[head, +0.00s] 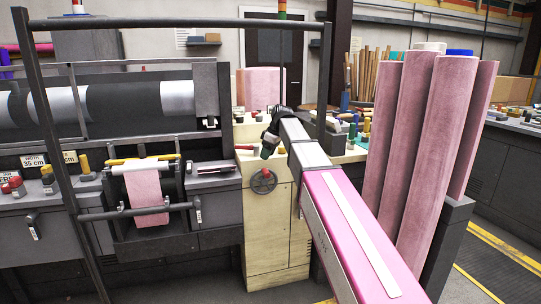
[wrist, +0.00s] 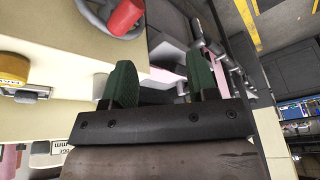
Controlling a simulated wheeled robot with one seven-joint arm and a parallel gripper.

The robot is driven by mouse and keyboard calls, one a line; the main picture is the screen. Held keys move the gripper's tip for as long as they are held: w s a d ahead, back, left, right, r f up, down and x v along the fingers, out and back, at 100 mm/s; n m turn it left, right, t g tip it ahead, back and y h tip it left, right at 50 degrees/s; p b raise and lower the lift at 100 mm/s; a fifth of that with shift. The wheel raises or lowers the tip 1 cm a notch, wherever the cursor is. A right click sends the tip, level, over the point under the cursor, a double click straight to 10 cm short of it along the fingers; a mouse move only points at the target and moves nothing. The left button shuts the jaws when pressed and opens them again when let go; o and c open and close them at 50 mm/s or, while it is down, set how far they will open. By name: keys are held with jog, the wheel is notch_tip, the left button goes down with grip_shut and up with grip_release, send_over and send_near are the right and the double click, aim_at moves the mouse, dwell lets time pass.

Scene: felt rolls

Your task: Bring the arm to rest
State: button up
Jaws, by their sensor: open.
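My arm (head: 345,225), pink with a pale stripe, reaches from the lower right of the head view toward the middle. My gripper (head: 267,145) is at its far end, small and dark, over the front of a cream cabinet (head: 268,225). In the wrist view my gripper (wrist: 160,80) shows two green fingers standing well apart, with nothing held between them. Whether the fingers touch anything is hard to tell.
A handwheel (head: 263,181) is on the cabinet front, below the gripper. Tall pink felt rolls (head: 437,150) stand close to the right of my arm. A dark-framed roller machine (head: 120,105) fills the left. A red knob (wrist: 126,16) shows in the wrist view.

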jog(key=s+d+f+m+h, duration=0.1)
jog(key=s+d+f+m, duration=0.35)
jog(key=f, duration=0.65)
jog(key=s+d+f+m+h, duration=0.1)
jog(key=s+d+f+m, duration=0.2)
jog(key=s+d+f, duration=0.5)
jog(key=s+d+f+m+h, duration=0.1)
jog(key=s+d+f+m, duration=0.2)
jog(key=s+f, duration=0.4)
jog(key=s+d+f+m+h, duration=0.1)
jog(key=s+d+f+m, duration=0.2)
jog(key=s+f, duration=0.3)
notch_tip(320, 180, down, 4)
jog(key=shift+s+d+f+g, duration=0.1)
jog(key=shift+s+d+g, duration=0.25)
jog(key=shift+d, duration=0.5)
jog(key=shift+m, duration=0.25)
